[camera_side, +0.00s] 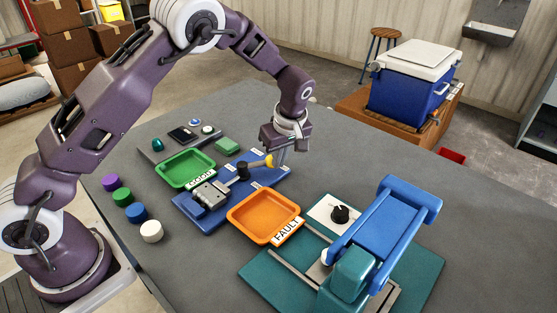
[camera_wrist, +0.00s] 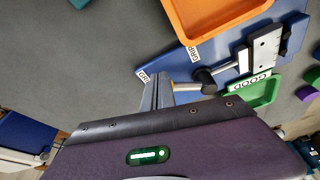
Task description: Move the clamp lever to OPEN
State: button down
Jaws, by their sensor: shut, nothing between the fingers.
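The clamp lever (camera_side: 262,162) has a yellow end and a black knob (camera_side: 243,168). It runs from a grey metal clamp block (camera_side: 210,194) on a blue base plate (camera_side: 185,208). In the wrist view the black knob (camera_wrist: 205,78), its rod and the metal block (camera_wrist: 264,50) show; the lever's end is partly hidden behind the fingers. My gripper (camera_side: 281,162) is shut and empty, low beside the yellow end on its right. I cannot tell whether they touch. In the wrist view the shut fingertips (camera_wrist: 158,84) are near a small white label (camera_wrist: 143,75). The label lettering is too small to read surely.
A green tray (camera_side: 185,168) stands behind the clamp and an orange FAULT tray (camera_side: 264,216) in front. A teal fixture with a blue arm (camera_side: 385,225) stands at right. Several coloured cylinders line the left. The table right of my gripper is clear.

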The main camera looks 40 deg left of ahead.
jog(key=w+a+n, duration=0.1)
jog(key=n, duration=0.1)
jog(key=shift+w+a+n+g, duration=0.35)
jog(key=shift+a+n+g, duration=0.05)
jog(key=a+n, duration=0.1)
jog(key=w+a+n+g, duration=0.1)
jog(key=n, duration=0.1)
jog(key=shift+w+a+n, duration=0.2)
jog(key=shift+a+n, duration=0.1)
jog(key=shift+a, duration=0.05)
jog(key=a+n, duration=0.2)
jog(key=shift+w+n+g, duration=0.25)
jog(key=shift+n+g, duration=0.05)
jog(key=shift+g, duration=0.1)
jog(key=a+n, duration=0.2)
jog(key=shift+a+n+g+h, duration=0.15)
jog(key=shift+n+g+h, duration=0.15)
jog(key=shift+n, duration=0.1)
jog(key=shift+s+a, duration=0.1)
jog(key=shift+a, duration=0.4)
jog(key=shift+a, duration=0.15)
